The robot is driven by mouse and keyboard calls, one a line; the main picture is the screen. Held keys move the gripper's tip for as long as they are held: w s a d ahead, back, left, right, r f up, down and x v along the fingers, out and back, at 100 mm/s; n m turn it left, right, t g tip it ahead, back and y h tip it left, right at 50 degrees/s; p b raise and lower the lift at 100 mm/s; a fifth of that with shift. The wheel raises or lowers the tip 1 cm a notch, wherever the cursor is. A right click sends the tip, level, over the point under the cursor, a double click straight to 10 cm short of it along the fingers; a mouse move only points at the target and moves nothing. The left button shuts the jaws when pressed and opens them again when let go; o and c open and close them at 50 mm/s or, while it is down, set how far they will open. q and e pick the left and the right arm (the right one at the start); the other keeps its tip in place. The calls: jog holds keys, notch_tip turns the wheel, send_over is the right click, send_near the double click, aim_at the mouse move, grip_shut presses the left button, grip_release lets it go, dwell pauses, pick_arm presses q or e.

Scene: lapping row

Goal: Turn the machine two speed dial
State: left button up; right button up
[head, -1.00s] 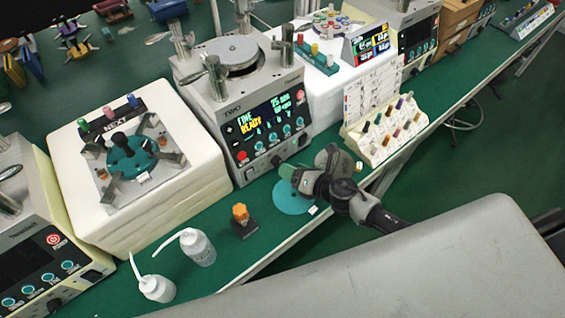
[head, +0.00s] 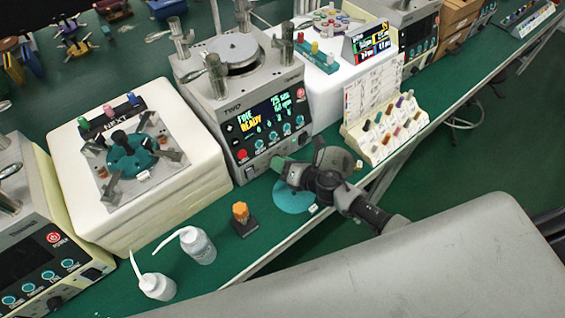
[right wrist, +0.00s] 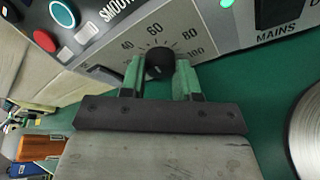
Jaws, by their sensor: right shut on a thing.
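Machine two (head: 226,116) is a grey box marked TWO, with a round plate on top and a lit screen (head: 265,118) reading FINE READY. Its speed dial (right wrist: 160,58) is a black knob low on the front panel. Numbers from 40 to 100 show around it in the right wrist view. My right gripper (head: 279,164) is at the lower front of machine two. In the right wrist view its green fingers (right wrist: 160,70) stand on either side of the dial, shut on it. In the head view the gripper hides the dial. My left gripper is not in view.
A red button (right wrist: 62,13) sits left of the dial. On the bench are an orange-topped item (head: 241,212), two white squeeze bottles (head: 198,246) and a teal disc (head: 292,198). A rack of coloured pegs (head: 388,130) stands right. A white block (head: 170,207) stands left.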

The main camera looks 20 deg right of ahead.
jog(key=shift+f+m+b, duration=0.2)
jog(key=shift+m+b, duration=0.1)
jog(key=shift+b, duration=0.2)
jog(key=shift+r+y, duration=0.1)
jog(key=shift+y, duration=0.2)
jog(key=o, duration=0.9)
jog(key=b+v, duration=0.1)
jog(key=v, duration=0.9)
jog(key=shift+s+d, duration=0.1)
jog(key=shift+s+d+r, duration=0.15)
jog(key=shift+s+r, duration=0.05)
jog(key=shift+s, duration=0.05)
